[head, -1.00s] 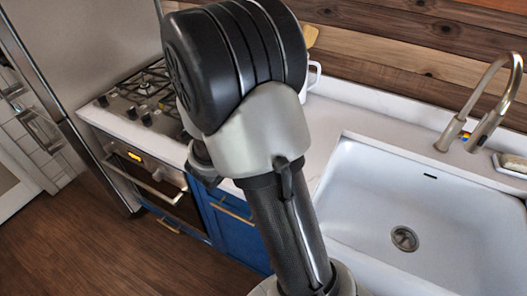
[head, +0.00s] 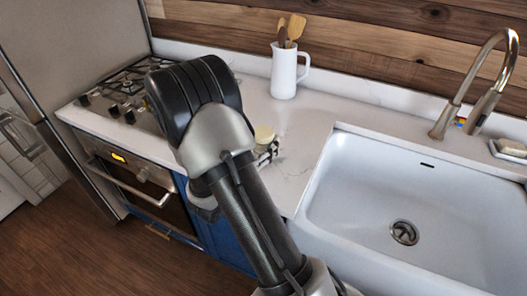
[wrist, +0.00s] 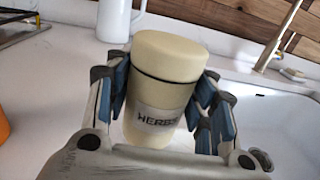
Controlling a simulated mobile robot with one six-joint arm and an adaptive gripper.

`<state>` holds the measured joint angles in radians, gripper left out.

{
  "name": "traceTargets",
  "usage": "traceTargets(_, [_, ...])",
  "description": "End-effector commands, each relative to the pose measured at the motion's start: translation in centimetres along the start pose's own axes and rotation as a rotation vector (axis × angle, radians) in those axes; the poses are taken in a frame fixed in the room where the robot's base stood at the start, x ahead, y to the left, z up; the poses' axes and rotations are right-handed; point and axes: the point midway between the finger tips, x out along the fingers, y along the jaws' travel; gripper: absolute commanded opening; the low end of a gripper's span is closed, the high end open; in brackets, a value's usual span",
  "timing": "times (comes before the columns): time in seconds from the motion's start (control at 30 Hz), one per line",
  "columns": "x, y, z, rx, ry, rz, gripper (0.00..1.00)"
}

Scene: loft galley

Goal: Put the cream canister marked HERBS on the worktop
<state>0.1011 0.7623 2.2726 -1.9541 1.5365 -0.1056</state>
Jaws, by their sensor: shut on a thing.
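A white jug (head: 286,72) with wooden utensils stands at the back of the worktop. The hob (head: 125,85) is to the left. The white sink (head: 350,190) and its tap (head: 470,85) are to the right. An orange thing (wrist: 3,122) shows at the wrist view's left edge.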

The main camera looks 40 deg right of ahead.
Motion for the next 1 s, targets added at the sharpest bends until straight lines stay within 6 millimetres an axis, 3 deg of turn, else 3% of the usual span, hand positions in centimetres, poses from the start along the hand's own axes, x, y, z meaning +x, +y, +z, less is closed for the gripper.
traceTargets(0.03, [0.0,0.0,-1.3,-0.002,0.0,0.0,0.19])
traceTargets(0.13, [0.0,0.0,-2.5,-0.001,-0.001,0.0,0.19])
traceTargets(0.53, [0.0,0.0,-2.9,-0.001,-0.001,0.0,0.19])
traceTargets(0.57, [0.0,0.0,-2.8,-0.001,0.0,0.0,0.51])
traceTargets(0.83, [0.0,0.0,-2.8,0.0,0.0,0.0,0.69])
traceTargets(1.0, [0.0,0.0,-2.8,0.0,0.0,0.0,0.7])
